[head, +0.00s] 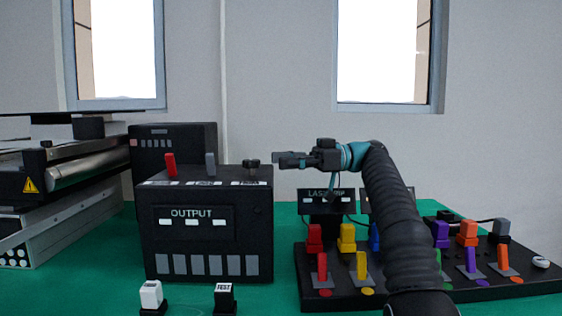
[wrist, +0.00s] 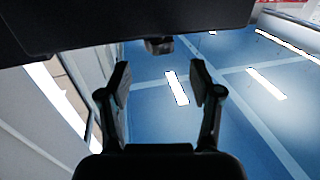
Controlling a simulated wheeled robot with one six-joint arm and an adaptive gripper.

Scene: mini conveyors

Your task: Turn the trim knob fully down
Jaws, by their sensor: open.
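A small black knob (head: 251,165) stands on top of the black OUTPUT box (head: 151,236), at its right end. I take it for the trim knob; the label in front of it is too small to read. My gripper (head: 284,160) is level, pointing left, just right of the knob and apart from it. In the wrist view the fingers (wrist: 159,83) are spread and empty. A dark knob (wrist: 159,46) shows ahead, between and beyond the fingertips, against the dark box (wrist: 120,22). The knob's pointer cannot be made out.
A red lever (head: 170,164) and a grey lever (head: 210,163) stand left of the knob on the same box. A panel of coloured switches (head: 322,268) lies at the right, under my arm. A conveyor (head: 75,190) is at the far left. Air above the box is clear.

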